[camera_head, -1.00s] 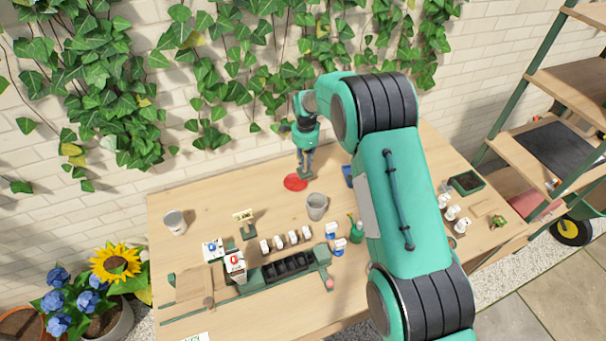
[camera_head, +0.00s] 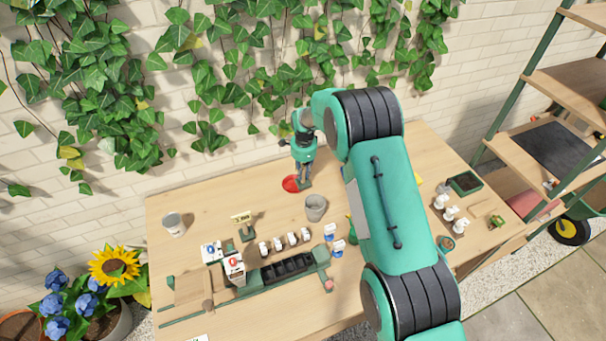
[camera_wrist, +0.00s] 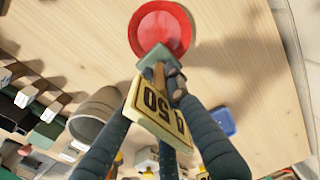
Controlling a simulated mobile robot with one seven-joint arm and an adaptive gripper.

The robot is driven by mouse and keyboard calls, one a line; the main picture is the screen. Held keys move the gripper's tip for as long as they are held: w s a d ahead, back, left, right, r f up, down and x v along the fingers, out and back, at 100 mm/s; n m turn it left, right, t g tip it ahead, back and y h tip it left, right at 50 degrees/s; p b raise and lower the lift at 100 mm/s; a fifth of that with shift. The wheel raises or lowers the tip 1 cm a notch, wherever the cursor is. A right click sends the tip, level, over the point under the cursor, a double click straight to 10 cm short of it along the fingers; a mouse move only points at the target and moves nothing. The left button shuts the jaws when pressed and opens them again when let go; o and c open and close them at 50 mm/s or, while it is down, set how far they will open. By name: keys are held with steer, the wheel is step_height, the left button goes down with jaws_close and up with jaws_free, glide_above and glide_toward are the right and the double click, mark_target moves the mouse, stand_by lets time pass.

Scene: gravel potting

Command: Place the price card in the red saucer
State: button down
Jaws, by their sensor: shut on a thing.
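The red saucer (camera_head: 290,184) lies flat on the table; in the wrist view (camera_wrist: 158,22) it is at the top, with nothing seen inside its visible part. My gripper (camera_head: 304,172) is shut on the price card (camera_wrist: 157,110), a cream plate with dark digits on a green foot. The card is tilted in the wrist view, between my dark fingers (camera_wrist: 174,92). Its foot overlaps the saucer's near rim in that view. In the head view the foot shows at the saucer's right edge. I cannot tell whether it touches the saucer or the table.
A grey pot (camera_head: 316,209) stands in front of the saucer. Another card on a green stand (camera_head: 243,220) is further left, behind a row of small white-labelled items (camera_head: 291,238) and a black tray (camera_head: 288,267). A blue thing (camera_wrist: 222,122) lies near my gripper.

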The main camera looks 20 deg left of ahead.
mark_target(304, 168)
steer(key=shift+f, duration=0.2)
steer(key=shift+f+b, duration=0.35)
steer(key=shift+f, duration=0.1)
steer(key=c, duration=1.7)
jaws_free()
steer(key=shift+o, duration=0.2)
steer(key=shift+r, duration=0.15)
steer(key=shift+r+p, duration=0.45)
steer(key=r, duration=1.1)
steer(key=shift+s+d+r, duration=0.15)
steer(key=shift+d+r, duration=0.05)
steer(key=shift+r, duration=0.15)
